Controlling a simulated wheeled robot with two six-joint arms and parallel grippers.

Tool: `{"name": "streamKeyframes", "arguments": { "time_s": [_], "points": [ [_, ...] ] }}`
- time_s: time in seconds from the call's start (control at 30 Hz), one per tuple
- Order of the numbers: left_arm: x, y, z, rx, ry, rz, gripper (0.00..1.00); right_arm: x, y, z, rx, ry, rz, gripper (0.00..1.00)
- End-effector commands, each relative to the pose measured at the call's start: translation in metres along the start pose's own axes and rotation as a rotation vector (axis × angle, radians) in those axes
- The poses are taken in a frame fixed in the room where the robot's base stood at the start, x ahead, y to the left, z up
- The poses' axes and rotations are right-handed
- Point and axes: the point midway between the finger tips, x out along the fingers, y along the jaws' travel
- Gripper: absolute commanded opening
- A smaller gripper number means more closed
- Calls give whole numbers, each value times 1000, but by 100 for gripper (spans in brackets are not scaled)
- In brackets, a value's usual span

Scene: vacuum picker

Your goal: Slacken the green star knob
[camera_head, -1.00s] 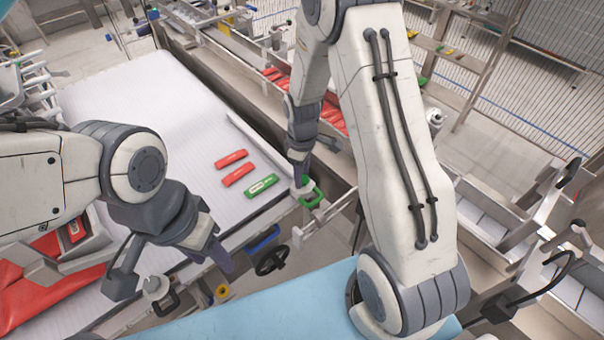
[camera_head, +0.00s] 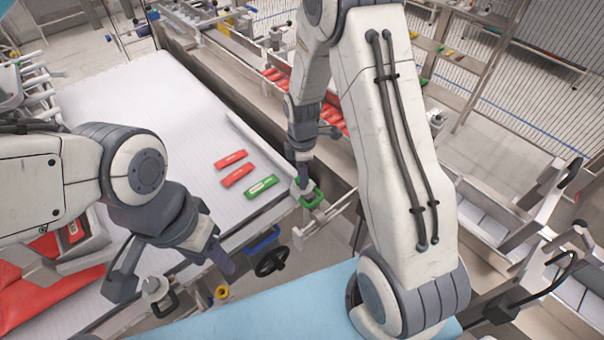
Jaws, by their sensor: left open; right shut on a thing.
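The green star knob (camera_head: 313,199) sits on a metal fitting at the right edge of the white table, near its front corner. My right gripper (camera_head: 303,184) reaches down onto it from above and is shut on it; the fingertips are small and partly hidden at the knob. My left gripper (camera_head: 178,278) is open and empty, low in front of the table's near edge, well to the left of the knob.
A black handwheel (camera_head: 272,261), a blue handle (camera_head: 262,240) and a yellow ring (camera_head: 221,292) are along the near edge. A trough with red packs (camera_head: 333,118) runs behind.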

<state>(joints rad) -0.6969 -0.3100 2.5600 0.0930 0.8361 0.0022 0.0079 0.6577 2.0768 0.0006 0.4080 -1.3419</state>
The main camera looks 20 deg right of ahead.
Motion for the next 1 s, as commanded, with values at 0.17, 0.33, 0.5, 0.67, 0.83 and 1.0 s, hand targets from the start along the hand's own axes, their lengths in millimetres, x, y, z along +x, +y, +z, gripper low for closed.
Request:
{"name": "streamKeyframes", "arguments": {
  "time_s": [0.17, 0.33, 0.5, 0.67, 0.83, 1.0],
  "points": [
    [0, 0, 0, 0, 0, 0, 50, -1, 1, 1, -4, -1, 3, 0],
    [0, 0, 0, 0, 0, 0, 50, -1, 1, 1, -4, -1, 3, 0],
    [0, 0, 0, 0, 0, 0, 50, -1, 1, 1, -3, 0, 3, 76],
    [0, 0, 0, 0, 0, 0, 50, 0, 1, 0, -3, 0, 2, 76],
    [2, 0, 0, 0, 0, 0, 50, -6, 1, 0, -3, 0, 4, 76],
    [8, -1, 0, 0, 0, 0, 50, -32, 2, 0, -2, 1, 9, 76]
  ]
}}
